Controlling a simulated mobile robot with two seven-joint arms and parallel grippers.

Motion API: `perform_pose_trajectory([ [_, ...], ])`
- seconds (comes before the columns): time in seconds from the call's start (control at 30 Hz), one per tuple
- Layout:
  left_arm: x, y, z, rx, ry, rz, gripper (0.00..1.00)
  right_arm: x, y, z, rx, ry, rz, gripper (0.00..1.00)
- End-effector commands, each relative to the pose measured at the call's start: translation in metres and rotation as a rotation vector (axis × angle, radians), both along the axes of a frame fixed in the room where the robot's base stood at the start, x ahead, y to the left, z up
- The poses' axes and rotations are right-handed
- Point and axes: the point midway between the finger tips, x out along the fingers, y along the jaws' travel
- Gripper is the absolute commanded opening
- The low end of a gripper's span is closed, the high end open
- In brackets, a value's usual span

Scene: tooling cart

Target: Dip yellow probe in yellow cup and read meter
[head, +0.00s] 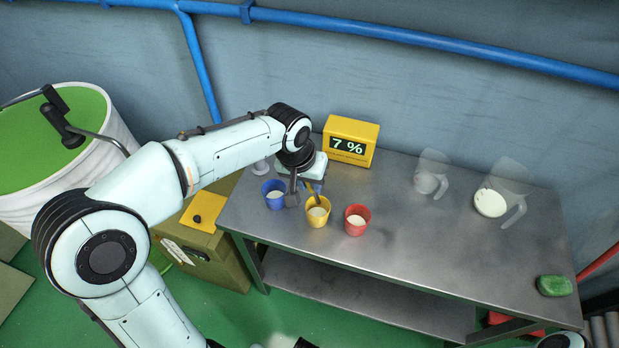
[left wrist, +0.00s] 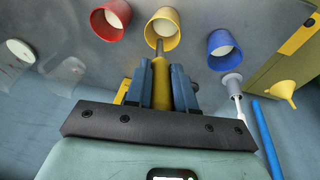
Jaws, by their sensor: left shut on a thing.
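The yellow probe (left wrist: 161,75) is held in my left gripper (left wrist: 162,84), which is shut on it. It also shows in the head view (head: 309,188) beside my left gripper (head: 301,190). The probe's thin grey tip points into the yellow cup (left wrist: 151,32); in the head view the probe reaches the inside of the yellow cup (head: 318,217). How deep the tip sits in the pale contents cannot be told. The yellow meter (head: 350,133) stands at the back of the table and its display shows "7 %". My right gripper is not in view.
A blue cup (head: 272,202) and a red cup (head: 353,228) stand close on either side. Clear jugs (head: 511,180) stand at the right of the metal table (head: 400,238), with a green sponge (head: 554,286).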

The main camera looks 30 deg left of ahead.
Motion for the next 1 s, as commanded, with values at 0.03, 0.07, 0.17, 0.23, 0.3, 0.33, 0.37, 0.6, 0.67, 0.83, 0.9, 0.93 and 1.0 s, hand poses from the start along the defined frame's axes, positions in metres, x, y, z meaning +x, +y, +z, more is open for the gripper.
perform_pose_trajectory([
  [0.03, -0.001, 0.000, -0.009, 0.001, 0.002, 0.000, 0.00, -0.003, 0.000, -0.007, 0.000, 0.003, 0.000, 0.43],
  [0.07, -0.001, 0.000, -0.012, 0.001, 0.002, 0.000, 0.00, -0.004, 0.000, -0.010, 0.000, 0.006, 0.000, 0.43],
  [0.17, -0.001, 0.000, -0.022, 0.001, 0.002, 0.000, 0.00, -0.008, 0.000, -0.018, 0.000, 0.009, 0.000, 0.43],
  [0.23, 0.000, 0.000, -0.029, 0.001, 0.002, 0.000, 0.00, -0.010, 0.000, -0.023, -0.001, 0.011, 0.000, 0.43],
  [0.3, 0.000, 0.000, -0.036, 0.000, 0.001, 0.000, 0.00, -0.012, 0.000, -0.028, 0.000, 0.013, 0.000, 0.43],
  [0.33, 0.000, 0.000, -0.039, 0.000, 0.001, 0.000, 0.00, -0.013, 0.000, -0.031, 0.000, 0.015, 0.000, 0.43],
  [0.37, 0.000, 0.000, -0.042, 0.000, 0.002, 0.000, 0.00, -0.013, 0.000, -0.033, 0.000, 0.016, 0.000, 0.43],
  [0.6, 0.000, 0.000, -0.065, 0.000, 0.002, 0.000, 0.00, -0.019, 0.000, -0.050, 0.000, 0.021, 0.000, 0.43],
  [0.67, 0.000, 0.000, -0.069, 0.000, 0.001, 0.000, 0.00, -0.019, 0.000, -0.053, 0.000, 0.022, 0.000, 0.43],
  [0.83, 0.000, 0.000, -0.074, 0.000, 0.000, 0.000, 0.00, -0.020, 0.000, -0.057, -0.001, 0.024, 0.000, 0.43],
  [0.9, 0.000, 0.000, -0.074, 0.000, 0.000, 0.000, 0.00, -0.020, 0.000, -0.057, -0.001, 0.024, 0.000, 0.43],
  [0.93, 0.000, 0.000, -0.074, 0.000, 0.000, 0.000, 0.00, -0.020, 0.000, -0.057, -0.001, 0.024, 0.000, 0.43],
  [1.0, 0.000, 0.000, -0.073, 0.000, 0.000, 0.000, 0.00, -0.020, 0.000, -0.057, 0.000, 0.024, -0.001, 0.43],
])
